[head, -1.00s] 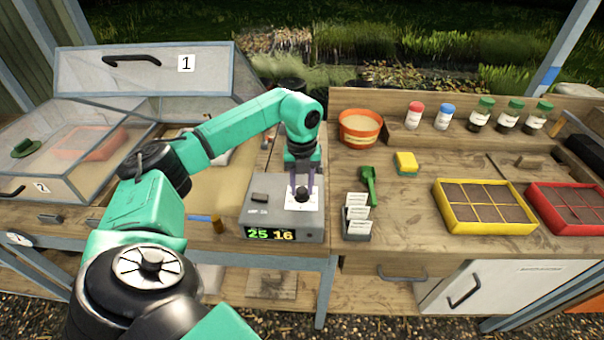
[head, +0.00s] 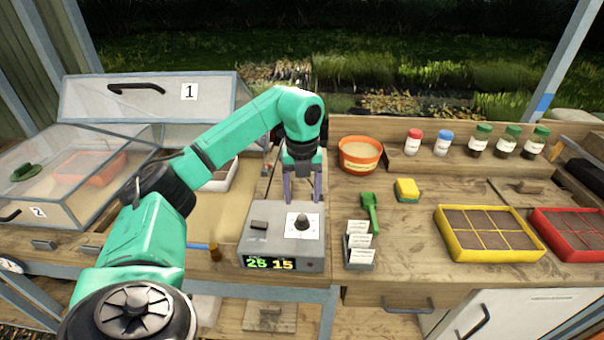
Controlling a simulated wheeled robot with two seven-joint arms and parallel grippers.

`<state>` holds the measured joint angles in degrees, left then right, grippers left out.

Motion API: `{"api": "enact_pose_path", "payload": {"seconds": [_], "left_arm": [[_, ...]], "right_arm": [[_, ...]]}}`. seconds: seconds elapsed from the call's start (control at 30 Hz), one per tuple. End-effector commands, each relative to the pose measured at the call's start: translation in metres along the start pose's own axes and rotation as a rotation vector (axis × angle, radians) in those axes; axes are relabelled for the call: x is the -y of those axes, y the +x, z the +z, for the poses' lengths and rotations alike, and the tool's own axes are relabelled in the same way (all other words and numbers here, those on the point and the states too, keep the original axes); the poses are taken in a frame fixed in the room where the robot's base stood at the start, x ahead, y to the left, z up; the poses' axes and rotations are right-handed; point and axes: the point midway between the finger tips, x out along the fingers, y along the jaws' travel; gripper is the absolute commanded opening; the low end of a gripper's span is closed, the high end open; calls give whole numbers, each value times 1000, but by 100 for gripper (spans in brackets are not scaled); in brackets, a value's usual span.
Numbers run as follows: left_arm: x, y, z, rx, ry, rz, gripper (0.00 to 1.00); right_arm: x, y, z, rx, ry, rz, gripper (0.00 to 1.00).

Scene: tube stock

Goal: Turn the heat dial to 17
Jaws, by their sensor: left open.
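The heat dial (head: 302,223) is a dark knob on a white square plate, on top of the grey control box (head: 262,214). The display (head: 270,264) on the box's front shows a green number, hard to read but like 28, and a yellow-orange 15. My left gripper (head: 302,202) is open, fingers pointing down, just above and behind the dial in the picture. It is apart from the dial and holds nothing. A dark switch-like block (head: 259,225) sits on the box left of the dial. My right gripper is not in view.
A card holder (head: 359,248) and a green scoop (head: 369,212) stand close right of the box. An orange pot (head: 359,155) is behind. A yellow seed tray (head: 440,222) lies further right. A glass-lidded frame (head: 70,108) is at left.

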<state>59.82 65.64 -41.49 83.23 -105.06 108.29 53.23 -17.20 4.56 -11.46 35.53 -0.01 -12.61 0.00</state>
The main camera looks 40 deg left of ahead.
Motion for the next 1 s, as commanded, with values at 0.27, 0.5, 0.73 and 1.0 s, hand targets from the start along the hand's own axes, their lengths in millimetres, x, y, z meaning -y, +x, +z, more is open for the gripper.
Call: {"api": "enact_pose_path", "payload": {"seconds": [0.27, 0.5, 0.73, 1.0], "left_arm": [[0, -77, 1, 4, -1, -1, 69], [0, -82, 1, 2, -2, 0, 69], [0, -81, 1, 2, -2, 0, 69], [0, -81, 1, 1, -1, 0, 69]], "right_arm": [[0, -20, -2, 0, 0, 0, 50], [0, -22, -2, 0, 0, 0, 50], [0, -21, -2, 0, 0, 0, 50], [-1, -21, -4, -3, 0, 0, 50]]}}
